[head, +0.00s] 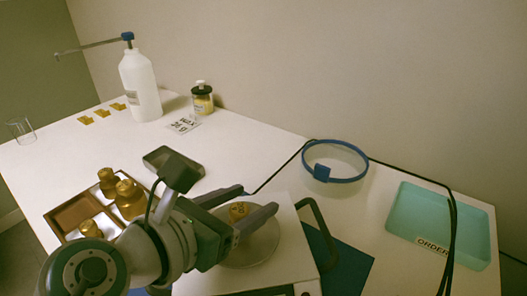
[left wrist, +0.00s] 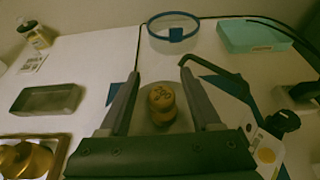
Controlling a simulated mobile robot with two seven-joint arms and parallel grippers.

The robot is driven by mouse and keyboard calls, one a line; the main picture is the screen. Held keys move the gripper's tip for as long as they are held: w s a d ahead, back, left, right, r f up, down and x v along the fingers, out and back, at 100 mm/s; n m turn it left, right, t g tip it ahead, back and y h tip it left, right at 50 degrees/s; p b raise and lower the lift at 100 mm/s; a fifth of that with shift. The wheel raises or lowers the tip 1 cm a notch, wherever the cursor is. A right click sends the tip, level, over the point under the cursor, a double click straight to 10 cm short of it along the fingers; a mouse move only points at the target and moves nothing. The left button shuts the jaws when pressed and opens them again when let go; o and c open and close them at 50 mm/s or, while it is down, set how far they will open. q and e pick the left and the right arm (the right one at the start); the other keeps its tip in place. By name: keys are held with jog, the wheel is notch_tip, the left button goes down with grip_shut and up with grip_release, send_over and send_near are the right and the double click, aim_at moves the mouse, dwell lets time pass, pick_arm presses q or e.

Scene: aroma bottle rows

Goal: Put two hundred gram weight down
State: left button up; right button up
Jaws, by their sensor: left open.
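The two hundred gram weight (left wrist: 161,104) is a brass weight with "200" on its top. It stands upright on the round pan (head: 262,247) of the scale (head: 290,270). In the head view the weight (head: 239,211) shows between my left gripper's fingers. My left gripper (head: 258,203) is open, with one finger on each side of the weight, and it also shows in the left wrist view (left wrist: 158,90). A gap shows between the weight and each finger. My right gripper is not in view.
A weight tray (head: 75,213) with several brass weights stands at the left, beside a dark dish (head: 173,162). A white bottle (head: 140,85) and a jar (head: 202,99) stand behind.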

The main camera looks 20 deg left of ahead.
pick_arm(q)
jog(key=p+v, duration=0.2)
jog(key=v, duration=0.8)
jog(key=shift+r, duration=0.1)
jog(key=shift+s+a+r, duration=0.15)
jog(key=shift+r, duration=0.05)
jog(key=w+a+r+n+t+y, duration=0.3)
jog(key=a+r+n+t+y, duration=0.15)
jog(key=r+n, duration=0.5)
jog(key=s+a+r+n+g+y, duration=0.1)
jog(key=s+a+n+g+y, duration=0.1)
jog(key=a+n+y, duration=0.95)
jog(key=s+d+f+n+g+h, duration=1.1)
jog(key=s+n, duration=0.3)
jog(key=n, duration=0.3)
jog(key=shift+d+g+h, duration=0.3)
jog(key=shift+d+g, duration=0.05)
jog(key=shift+d, duration=0.15)
